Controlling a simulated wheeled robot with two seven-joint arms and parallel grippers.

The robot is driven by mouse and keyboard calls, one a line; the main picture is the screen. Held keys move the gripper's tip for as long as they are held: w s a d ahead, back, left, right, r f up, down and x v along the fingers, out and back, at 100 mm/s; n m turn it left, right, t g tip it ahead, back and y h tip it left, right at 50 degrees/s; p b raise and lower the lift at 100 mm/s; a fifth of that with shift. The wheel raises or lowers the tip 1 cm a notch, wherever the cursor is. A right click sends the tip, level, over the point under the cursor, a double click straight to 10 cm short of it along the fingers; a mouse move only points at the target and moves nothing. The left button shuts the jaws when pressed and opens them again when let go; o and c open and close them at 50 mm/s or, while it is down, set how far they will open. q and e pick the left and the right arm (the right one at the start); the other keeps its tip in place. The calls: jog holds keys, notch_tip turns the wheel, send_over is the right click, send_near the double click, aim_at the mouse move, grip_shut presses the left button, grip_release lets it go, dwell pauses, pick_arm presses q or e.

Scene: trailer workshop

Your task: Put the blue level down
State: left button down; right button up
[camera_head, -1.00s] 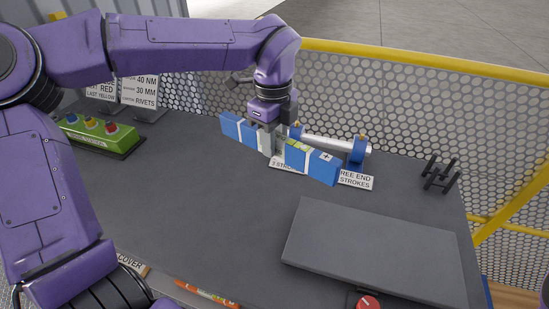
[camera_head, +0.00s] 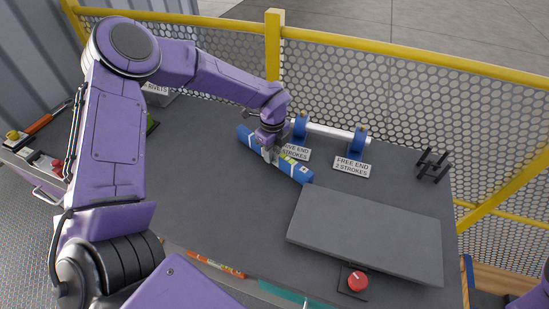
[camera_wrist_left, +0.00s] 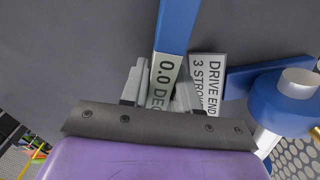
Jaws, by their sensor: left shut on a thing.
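At the lower right edge of the head view a purple piece shows, but no right gripper.
A silver roller on blue supports (camera_head: 331,132) stands close behind the level, with "DRIVE END" and "FREE END" signs (camera_head: 352,167) before it. A grey plate (camera_head: 368,232), red button (camera_head: 357,281) and black rack (camera_head: 432,164) are to the right. Bench left of the level is clear.

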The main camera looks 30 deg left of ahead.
pick_arm(q)
jog(key=shift+w+d+f, duration=0.1)
jog(key=shift+f, duration=0.2)
jog(key=c, duration=0.8)
grip_release()
jog(key=shift+c, duration=0.2)
pick_arm(e)
jog(key=shift+f, duration=0.3)
pick_arm(q)
jog(key=shift+r, duration=0.1)
pick_arm(e)
jog(key=shift+r, duration=0.1)
pick_arm(q)
jog(key=shift+r, duration=0.3)
notch_tip(320, 180, up, 11)
jog(key=b, duration=0.3)
jog(key=shift+f, duration=0.2)
jog(key=shift+r, duration=0.55)
pick_arm(e)
jog(key=shift+f, duration=1.7)
